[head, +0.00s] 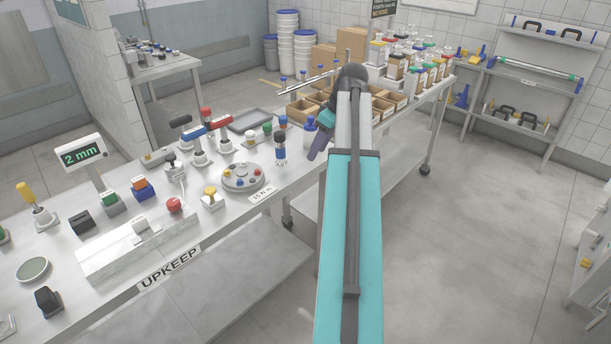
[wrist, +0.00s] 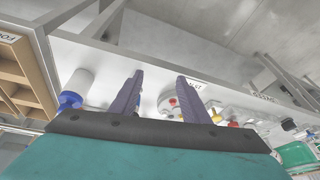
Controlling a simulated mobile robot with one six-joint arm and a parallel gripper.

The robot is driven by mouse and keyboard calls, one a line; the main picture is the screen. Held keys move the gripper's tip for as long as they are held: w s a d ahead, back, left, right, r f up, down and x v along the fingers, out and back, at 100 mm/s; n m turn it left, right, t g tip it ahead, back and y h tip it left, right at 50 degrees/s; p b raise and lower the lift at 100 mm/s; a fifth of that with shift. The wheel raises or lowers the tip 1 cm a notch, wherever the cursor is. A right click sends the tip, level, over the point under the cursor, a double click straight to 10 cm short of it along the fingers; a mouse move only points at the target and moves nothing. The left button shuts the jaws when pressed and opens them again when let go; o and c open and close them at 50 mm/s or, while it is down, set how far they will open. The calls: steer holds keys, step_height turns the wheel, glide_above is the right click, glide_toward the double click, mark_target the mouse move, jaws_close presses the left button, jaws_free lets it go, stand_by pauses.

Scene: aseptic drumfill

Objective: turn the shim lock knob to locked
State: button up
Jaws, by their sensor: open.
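My gripper (head: 317,146) is open and empty, over the right part of the long steel bench (head: 215,228), beside the blue-capped bottle. Its two purple fingers stand apart in the wrist view (wrist: 160,80). No knob is labelled legibly as the shim lock, so I cannot tell which one it is. Candidates at the bench's left and middle are a black knob (head: 48,299), a red round knob (head: 173,204) and a yellow knob on a white base (head: 211,196). All are well left of my gripper. A display reading 2 mm (head: 82,153) stands behind them.
Cardboard bins (head: 303,112) and bottles crowd the right end. The floor in front is clear.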

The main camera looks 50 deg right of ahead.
step_height(320, 180, up, 6)
steer(key=s+d+n, duration=0.1)
steer(key=s+n, duration=0.1)
steer(key=shift+d+t, duration=0.2)
steer(key=shift+t, duration=0.1)
steer(key=shift+c, duration=1.3)
